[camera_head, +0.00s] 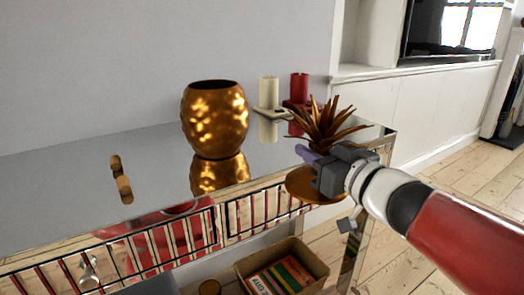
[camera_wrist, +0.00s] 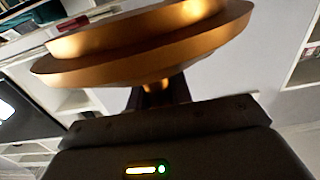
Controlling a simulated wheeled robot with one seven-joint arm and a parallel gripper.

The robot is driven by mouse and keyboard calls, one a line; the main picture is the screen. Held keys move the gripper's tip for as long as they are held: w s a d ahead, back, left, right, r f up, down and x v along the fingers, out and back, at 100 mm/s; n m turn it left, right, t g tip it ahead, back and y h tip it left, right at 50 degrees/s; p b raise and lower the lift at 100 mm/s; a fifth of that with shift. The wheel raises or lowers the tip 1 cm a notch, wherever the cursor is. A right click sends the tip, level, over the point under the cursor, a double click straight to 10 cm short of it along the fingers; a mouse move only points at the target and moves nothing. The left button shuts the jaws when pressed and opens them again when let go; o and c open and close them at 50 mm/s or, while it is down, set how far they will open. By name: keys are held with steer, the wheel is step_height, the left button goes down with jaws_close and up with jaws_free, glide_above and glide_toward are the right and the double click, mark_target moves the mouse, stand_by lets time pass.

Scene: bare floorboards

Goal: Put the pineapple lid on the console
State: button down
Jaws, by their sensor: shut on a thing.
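The pineapple lid (camera_head: 325,122) is copper-coloured, with spiky leaves over a round disc. My gripper (camera_head: 318,160) is shut on it between leaves and disc. The lid is upright or nearly so, its disc overlapping the front edge of the mirrored console (camera_head: 75,190) near the right end. I cannot tell whether it touches the console. In the wrist view the lid's disc (camera_wrist: 150,45) fills the top, with my gripper (camera_wrist: 157,95) just below it, fingers mostly hidden. The open copper pineapple pot (camera_head: 213,115) stands on the console, left of the lid.
A white candle (camera_head: 268,92) and a red candle (camera_head: 299,88) stand at the back of the console. A small wooden object (camera_head: 115,163) lies at the left. A box of books (camera_head: 285,275) is below. The console top between the pot and the wooden object is clear.

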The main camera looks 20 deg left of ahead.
steer(key=shift+s+r, duration=0.1)
steer(key=shift+r, duration=0.15)
steer(key=b+x, duration=0.1)
steer(key=x, duration=1.5)
steer(key=f+x, duration=0.1)
steer(key=shift+w+a, duration=0.3)
steer(key=shift+w+a+f, duration=0.1)
